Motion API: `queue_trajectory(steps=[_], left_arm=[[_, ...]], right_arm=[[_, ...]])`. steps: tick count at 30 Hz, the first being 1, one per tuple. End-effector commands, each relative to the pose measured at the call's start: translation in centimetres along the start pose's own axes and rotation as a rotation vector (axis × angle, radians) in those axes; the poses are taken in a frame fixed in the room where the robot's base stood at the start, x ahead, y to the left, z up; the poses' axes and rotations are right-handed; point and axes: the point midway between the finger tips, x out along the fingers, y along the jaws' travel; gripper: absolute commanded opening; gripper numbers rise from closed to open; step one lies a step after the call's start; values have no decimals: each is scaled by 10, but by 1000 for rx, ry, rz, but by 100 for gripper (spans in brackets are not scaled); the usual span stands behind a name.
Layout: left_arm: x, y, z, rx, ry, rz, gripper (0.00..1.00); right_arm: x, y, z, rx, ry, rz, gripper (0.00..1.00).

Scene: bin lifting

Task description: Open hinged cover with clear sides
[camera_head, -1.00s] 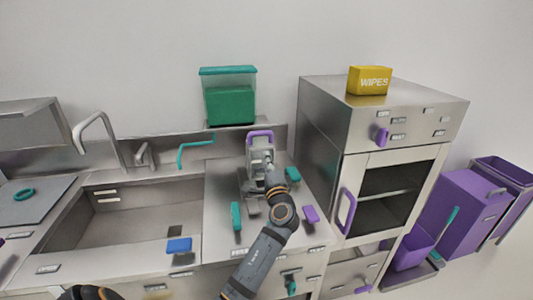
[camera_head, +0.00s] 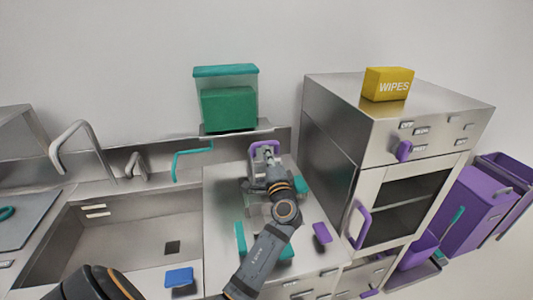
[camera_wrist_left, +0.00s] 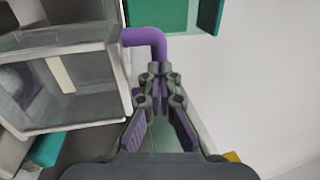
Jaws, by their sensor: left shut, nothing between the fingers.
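A machine with a clear-sided cover stands on the counter, mostly behind my left arm in the head view. Its purple arched handle (camera_head: 253,147) shows at the top. In the left wrist view the clear-sided cover (camera_wrist_left: 65,80) fills the left, with the bent purple handle (camera_wrist_left: 145,37) beside it. My left gripper (camera_head: 265,152) overlaps the handle in the head view. In the left wrist view my left gripper (camera_wrist_left: 160,72) is shut and empty, fingertips at the handle's lower end; whether they touch cannot be told. My right gripper is not in view.
A teal-lidded clear bin (camera_head: 227,102) sits on a shelf behind. A steel cabinet (camera_head: 331,125) stands close on the right, with a yellow wipes box (camera_head: 388,84) on top. A sink (camera_head: 130,238) is on the left, with a blue sponge (camera_head: 179,278) at its front.

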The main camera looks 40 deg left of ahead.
Motion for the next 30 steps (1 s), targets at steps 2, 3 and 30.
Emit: queue_trajectory(steps=[2, 3, 30], left_arm=[[0, 0, 0, 0, 0, 0, 0], [1, -1, 0, 0, 0, 2, 0], [126, -32, 1, 1, -2, 132, 0]], right_arm=[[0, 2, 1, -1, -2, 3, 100], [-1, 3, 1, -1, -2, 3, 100], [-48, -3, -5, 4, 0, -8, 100]])
